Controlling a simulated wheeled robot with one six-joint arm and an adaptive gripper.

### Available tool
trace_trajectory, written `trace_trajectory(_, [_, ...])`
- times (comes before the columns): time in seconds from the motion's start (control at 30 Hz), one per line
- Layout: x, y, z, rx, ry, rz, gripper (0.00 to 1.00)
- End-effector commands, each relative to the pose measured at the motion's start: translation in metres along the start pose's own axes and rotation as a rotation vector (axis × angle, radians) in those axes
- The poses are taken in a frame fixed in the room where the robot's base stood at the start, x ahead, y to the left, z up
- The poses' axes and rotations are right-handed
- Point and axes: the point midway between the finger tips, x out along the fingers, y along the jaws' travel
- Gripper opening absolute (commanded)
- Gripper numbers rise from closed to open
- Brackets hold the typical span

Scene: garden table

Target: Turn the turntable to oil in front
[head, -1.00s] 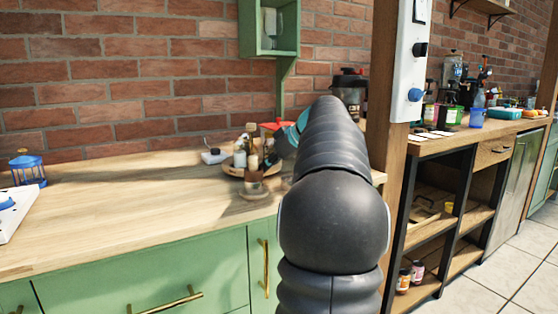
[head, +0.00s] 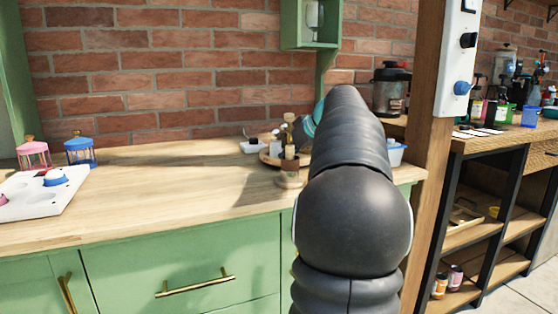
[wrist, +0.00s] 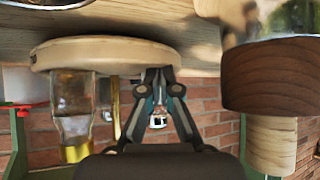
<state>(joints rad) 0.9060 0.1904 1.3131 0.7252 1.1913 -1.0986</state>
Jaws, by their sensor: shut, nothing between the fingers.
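The round wooden turntable (head: 266,159) stands on the counter left of my arm, with several bottles and small items crowded on it. In the wrist view, which looks upside down, the turntable's pale rim (wrist: 150,52) shows close up. A clear glass bottle with amber liquid (wrist: 72,125) stands on it; I cannot tell for sure whether it is the oil. My gripper (wrist: 157,76) is shut and empty, its fingertips at the turntable's rim. My arm hides the gripper in the head view.
A dark and pale wooden cylinder (wrist: 260,90) is close on the right in the wrist view. Pink (head: 33,154) and blue (head: 80,151) lanterns and a white button panel (head: 40,192) stand at the left. The counter's middle is clear. A wooden post (head: 440,120) is at the right.

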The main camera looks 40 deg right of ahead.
Motion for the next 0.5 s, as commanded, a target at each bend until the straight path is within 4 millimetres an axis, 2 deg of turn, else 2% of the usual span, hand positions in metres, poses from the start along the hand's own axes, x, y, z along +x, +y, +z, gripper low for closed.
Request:
trace_trajectory(0.03, [0.0065,-0.0045,-0.0012,-0.003,0.0,-0.004,0.0])
trace_trajectory(0.5, [0.009,-0.0096,-0.0081,-0.003,0.0,-0.005,0.0])
